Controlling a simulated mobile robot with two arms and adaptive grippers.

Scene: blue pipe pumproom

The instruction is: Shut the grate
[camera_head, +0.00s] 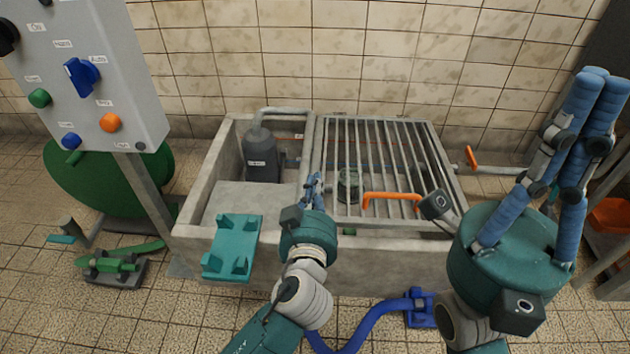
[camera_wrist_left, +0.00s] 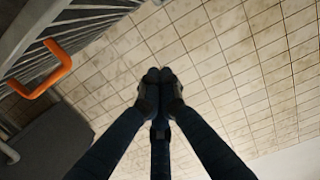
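The grate (camera_head: 385,150) is a set of grey metal bars over the right part of a concrete basin (camera_head: 275,255). An orange handle (camera_head: 391,197) is at its near edge. I cannot tell whether the grate lies flush on the rim. My left gripper (camera_head: 316,183) is left of the handle, near the grate's front left corner. Its fingertips meet with nothing between them in the left wrist view (camera_wrist_left: 161,77). That view also shows the grate (camera_wrist_left: 65,22) and handle (camera_wrist_left: 47,72) at upper left. My right gripper (camera_head: 597,84) points up at the right, its fingertips together, away from the grate.
A grey control box (camera_head: 85,65) on a post stands at left. A dark pump (camera_head: 261,157) sits in the basin's left part. A teal bracket (camera_head: 232,247) is on the front rim. A blue hose (camera_head: 375,322) lies on the floor. An orange-handled valve (camera_head: 471,158) is at right.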

